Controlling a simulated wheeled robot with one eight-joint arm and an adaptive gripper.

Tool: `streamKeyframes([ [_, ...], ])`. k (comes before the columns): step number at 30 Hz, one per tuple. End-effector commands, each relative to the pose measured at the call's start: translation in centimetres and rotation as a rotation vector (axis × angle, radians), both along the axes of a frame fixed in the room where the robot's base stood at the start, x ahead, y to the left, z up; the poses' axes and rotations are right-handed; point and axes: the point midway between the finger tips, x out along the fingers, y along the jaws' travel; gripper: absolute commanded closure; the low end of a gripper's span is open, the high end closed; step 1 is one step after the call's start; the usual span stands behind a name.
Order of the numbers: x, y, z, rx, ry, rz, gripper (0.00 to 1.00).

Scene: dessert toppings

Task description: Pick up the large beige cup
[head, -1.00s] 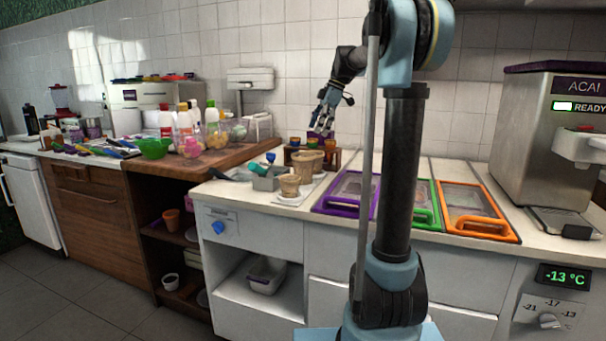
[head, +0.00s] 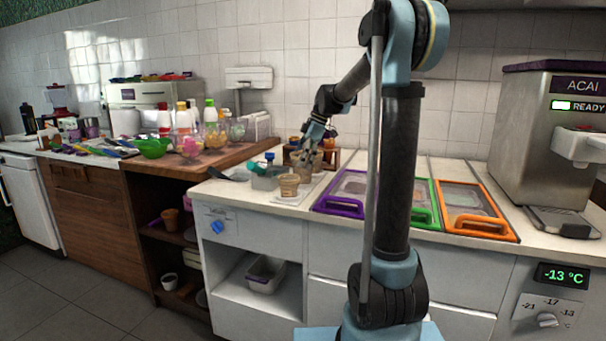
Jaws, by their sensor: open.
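The large beige cup (head: 303,174) stands on the white counter (head: 252,193) in the head view, mostly hidden behind my gripper and a smaller beige cup (head: 289,186) in front of it. My gripper (head: 305,161) is open, pointing down, with its fingers at the upper part of the large cup. I cannot tell whether the fingers touch it or are on both sides of its rim.
A wooden rack (head: 331,159) stands behind. Purple (head: 335,207), green (head: 425,216) and orange (head: 480,229) framed lids lie to the right. Bottles and bowls crowd the wooden counter at left.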

Motion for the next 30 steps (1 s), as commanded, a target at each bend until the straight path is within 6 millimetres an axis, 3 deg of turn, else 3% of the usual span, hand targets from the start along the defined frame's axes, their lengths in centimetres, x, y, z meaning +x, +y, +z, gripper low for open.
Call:
streamKeyframes([
  [7,-0.3,1.2,-2.6,0.0,0.0,0.001,0.1],
  [16,-0.4,1.3,-3.0,0.0,0.0,0.0,0.1],
  [21,-0.3,1.3,-3.0,0.0,-0.001,0.0,0.42],
  [30,-0.3,1.1,-3.0,-0.001,0.0,-0.002,0.46],
])
